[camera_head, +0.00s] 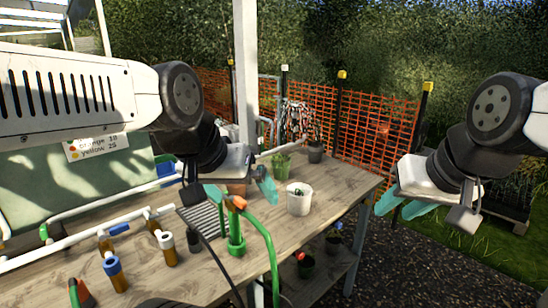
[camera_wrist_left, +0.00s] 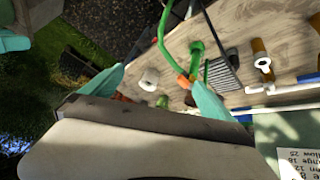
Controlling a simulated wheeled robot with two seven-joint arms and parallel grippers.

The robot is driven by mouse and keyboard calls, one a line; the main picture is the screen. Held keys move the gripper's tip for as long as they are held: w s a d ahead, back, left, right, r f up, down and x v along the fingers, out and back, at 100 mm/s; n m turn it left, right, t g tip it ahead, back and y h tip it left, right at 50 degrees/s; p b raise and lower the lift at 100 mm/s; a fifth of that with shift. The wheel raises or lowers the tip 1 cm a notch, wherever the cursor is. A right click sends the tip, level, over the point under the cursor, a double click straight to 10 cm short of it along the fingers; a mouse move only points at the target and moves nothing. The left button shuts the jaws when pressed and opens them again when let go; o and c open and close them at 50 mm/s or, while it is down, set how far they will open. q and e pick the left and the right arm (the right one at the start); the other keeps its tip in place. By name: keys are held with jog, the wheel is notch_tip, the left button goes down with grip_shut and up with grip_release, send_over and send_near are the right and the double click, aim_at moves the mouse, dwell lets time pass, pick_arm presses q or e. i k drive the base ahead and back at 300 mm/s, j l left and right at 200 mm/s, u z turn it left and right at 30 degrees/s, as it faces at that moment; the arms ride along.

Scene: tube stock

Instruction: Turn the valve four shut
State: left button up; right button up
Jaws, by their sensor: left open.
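My left gripper (camera_head: 240,192) is open and empty above the wooden bench, near the green pipe with an orange fitting (camera_head: 240,203). In the left wrist view its teal fingers (camera_wrist_left: 160,90) are spread wide, with the white pot (camera_wrist_left: 149,80) seen between them. My right gripper (camera_head: 404,206) hangs apart from the bench on the right, its fingers apart and empty. White pipes (camera_head: 95,208) with brown stubs, one blue-collared stub (camera_head: 115,273) among them, run along the bench at the left. I cannot tell which part is valve four; no number is readable.
The bench (camera_head: 325,188) also carries a white pot (camera_head: 299,199), small plants (camera_head: 281,166) and a dark ribbed tray (camera_head: 205,219). A green hose (camera_head: 269,245) arches over the front edge. A white post (camera_head: 246,75) stands behind. Gravel lies free at the right.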

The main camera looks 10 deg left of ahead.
aim_at(43, 228)
jog(key=u, duration=2.2)
jog(key=i+j, duration=0.25)
jog(key=j, duration=0.15)
jog(key=i+j, duration=0.25)
jog(key=j, duration=0.2)
jog(key=u, duration=0.05)
